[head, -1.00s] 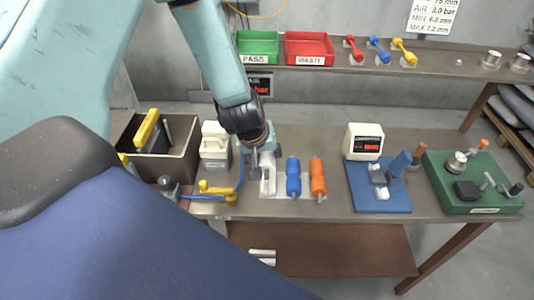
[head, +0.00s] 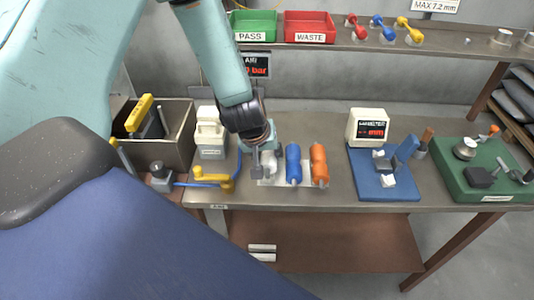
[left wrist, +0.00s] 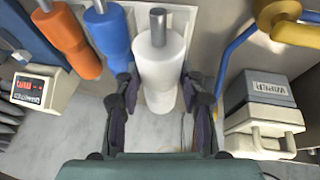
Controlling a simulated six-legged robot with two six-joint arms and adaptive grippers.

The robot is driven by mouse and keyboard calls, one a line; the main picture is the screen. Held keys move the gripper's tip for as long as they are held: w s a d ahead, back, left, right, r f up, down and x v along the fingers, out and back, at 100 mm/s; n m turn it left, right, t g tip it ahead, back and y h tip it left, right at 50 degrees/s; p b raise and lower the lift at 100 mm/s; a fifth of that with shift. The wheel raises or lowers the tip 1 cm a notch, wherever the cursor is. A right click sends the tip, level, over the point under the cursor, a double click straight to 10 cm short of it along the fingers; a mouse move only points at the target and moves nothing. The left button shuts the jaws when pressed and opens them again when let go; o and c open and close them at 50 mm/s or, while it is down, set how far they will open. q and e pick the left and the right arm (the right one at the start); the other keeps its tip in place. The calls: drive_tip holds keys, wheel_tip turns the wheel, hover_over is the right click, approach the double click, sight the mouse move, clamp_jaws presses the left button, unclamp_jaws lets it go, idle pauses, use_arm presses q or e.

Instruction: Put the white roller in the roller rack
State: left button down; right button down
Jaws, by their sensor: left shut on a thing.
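The white roller (left wrist: 160,62), with a grey metal end pin, stands out between the fingers of my left gripper (left wrist: 158,92) in the left wrist view. In the head view my left gripper (head: 264,166) points down at the left end of the pale roller rack (head: 306,184) and hides much of the white roller (head: 271,163). The gripper is shut on the white roller, beside the blue roller (head: 293,164). The orange roller (head: 319,164) is right of the blue one. I cannot tell whether the white roller touches the rack. My right gripper is not in view.
A yellow-handled fixture (head: 215,178) with a blue hose is close on the left. A white case (head: 210,133) and an open bin (head: 181,151) stand behind it. A meter (head: 366,127), a blue fixture (head: 384,187) and a green fixture (head: 455,183) are to the right.

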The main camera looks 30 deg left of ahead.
use_arm(q)
drive_tip(key=shift+a+f+b, duration=0.2)
drive_tip(key=shift+f+b, duration=0.6)
drive_tip(key=shift+f, duration=0.35)
drive_tip(key=shift+d+f+b, duration=0.15)
drive_tip(key=shift+f+b, duration=0.35)
drive_tip(key=shift+f, duration=0.1)
drive_tip(key=shift+s, duration=0.1)
drive_tip(key=c, duration=0.7)
unclamp_jaws()
